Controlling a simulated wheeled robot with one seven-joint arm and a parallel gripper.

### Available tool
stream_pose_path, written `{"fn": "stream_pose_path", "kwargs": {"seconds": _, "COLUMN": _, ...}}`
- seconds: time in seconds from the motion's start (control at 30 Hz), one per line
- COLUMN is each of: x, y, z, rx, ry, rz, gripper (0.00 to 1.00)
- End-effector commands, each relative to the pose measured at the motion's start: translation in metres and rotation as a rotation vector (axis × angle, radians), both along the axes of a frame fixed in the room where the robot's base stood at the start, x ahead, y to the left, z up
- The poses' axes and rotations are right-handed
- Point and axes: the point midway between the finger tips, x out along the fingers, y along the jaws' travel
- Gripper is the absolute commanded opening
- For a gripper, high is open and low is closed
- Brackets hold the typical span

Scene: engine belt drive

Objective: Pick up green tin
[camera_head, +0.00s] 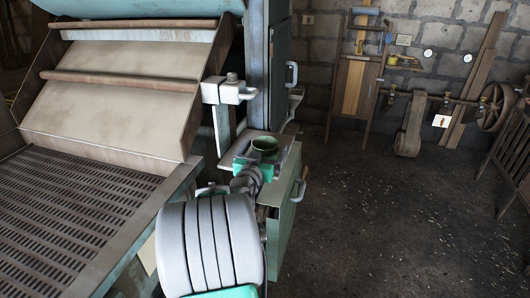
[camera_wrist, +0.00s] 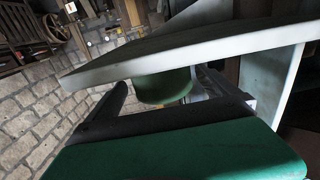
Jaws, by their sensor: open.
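The green tin (camera_head: 264,145) is a small, round, dark green container with an open top. In the head view it sits at a small ledge (camera_head: 285,160) on the side of the machine. My gripper (camera_head: 257,160) is right at the tin, on its near side. In the wrist view the tin (camera_wrist: 163,90) shows between the two dark fingers of my gripper (camera_wrist: 163,84), which are open. I cannot tell whether a finger touches it. A pale plate edge hides part of the tin in that view.
A pale plate (camera_wrist: 190,45) crosses close in front of the wrist camera. A grey-green cabinet (camera_head: 283,210) with a handle is under the ledge. The large machine with a slotted tray (camera_head: 70,215) fills the left. Open floor (camera_head: 400,220) lies to the right.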

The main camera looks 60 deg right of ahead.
Motion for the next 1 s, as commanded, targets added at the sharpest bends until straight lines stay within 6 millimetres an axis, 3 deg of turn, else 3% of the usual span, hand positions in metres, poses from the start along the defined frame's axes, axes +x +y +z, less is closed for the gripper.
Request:
{"fn": "stream_pose_path", "kwargs": {"seconds": 0.27, "x": 0.01, "y": -0.043, "z": 0.0, "rx": 0.001, "ry": 0.0, "rz": -0.001, "gripper": 0.98}}
{"fn": "stream_pose_path", "kwargs": {"seconds": 0.53, "x": 0.011, "y": -0.047, "z": -0.002, "rx": 0.0, "ry": -0.001, "rz": 0.001, "gripper": 0.98}}
{"fn": "stream_pose_path", "kwargs": {"seconds": 1.0, "x": 0.011, "y": -0.047, "z": -0.002, "rx": 0.0, "ry": 0.0, "rz": 0.001, "gripper": 0.6}}
